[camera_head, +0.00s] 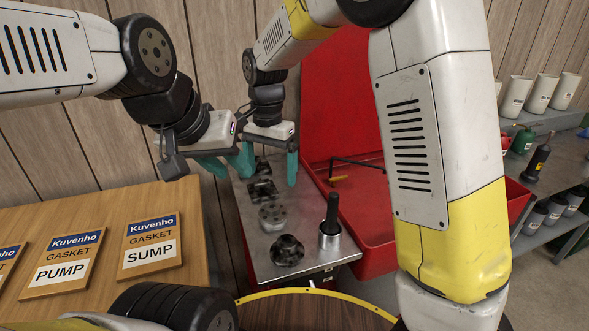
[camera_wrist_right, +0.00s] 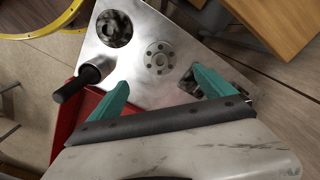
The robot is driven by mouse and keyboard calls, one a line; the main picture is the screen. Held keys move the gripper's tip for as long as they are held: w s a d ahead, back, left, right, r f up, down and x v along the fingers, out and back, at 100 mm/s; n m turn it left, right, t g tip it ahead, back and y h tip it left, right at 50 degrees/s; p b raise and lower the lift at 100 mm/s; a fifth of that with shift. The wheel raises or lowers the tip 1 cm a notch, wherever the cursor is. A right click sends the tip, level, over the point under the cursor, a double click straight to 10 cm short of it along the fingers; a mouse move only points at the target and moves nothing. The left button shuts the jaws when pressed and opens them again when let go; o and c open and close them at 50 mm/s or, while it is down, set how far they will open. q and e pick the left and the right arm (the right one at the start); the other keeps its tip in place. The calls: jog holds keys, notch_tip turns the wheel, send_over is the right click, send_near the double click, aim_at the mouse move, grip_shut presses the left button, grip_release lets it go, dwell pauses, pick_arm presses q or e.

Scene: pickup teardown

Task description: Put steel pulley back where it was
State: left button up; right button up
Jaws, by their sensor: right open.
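The steel pulley, which I take to be the grey round disc with holes (camera_head: 272,216), lies flat on the metal bench top; it also shows in the right wrist view (camera_wrist_right: 158,57). My right gripper (camera_head: 271,176) is open and empty above the back part of the bench. In the right wrist view its teal fingers (camera_wrist_right: 160,88) are spread wide, with the pulley past the tips and between them, not touched. My left gripper (camera_head: 222,168) is left of the right one, its teal fingers partly overlapping in view; whether it is open is unclear.
A dark round part (camera_head: 287,251) and a cup with a black handle (camera_head: 330,240) stand near the bench's front. Dark parts (camera_head: 262,190) lie behind the pulley. A red tray (camera_head: 365,205) borders the right. A wooden table (camera_head: 110,205) with gasket cards is left.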

jog(key=s+d+r+n+t+y, duration=0.1)
jog(key=s+d+r, duration=0.2)
jog(key=d+r, duration=0.3)
jog(key=s+d+r+n+t+y, duration=0.1)
jog(key=s+d+r+y, duration=0.15)
jog(key=d, duration=0.55)
jog(key=s+d+r+n+t+h, duration=0.1)
jog(key=s+d+r+n+t, duration=0.1)
jog(key=s+d, duration=0.8)
jog(key=shift+s+r+n+t, duration=0.2)
jog(key=shift+s+n+t, duration=0.25)
jog(key=shift+t, duration=0.65)
jog(key=shift+w, duration=0.1)
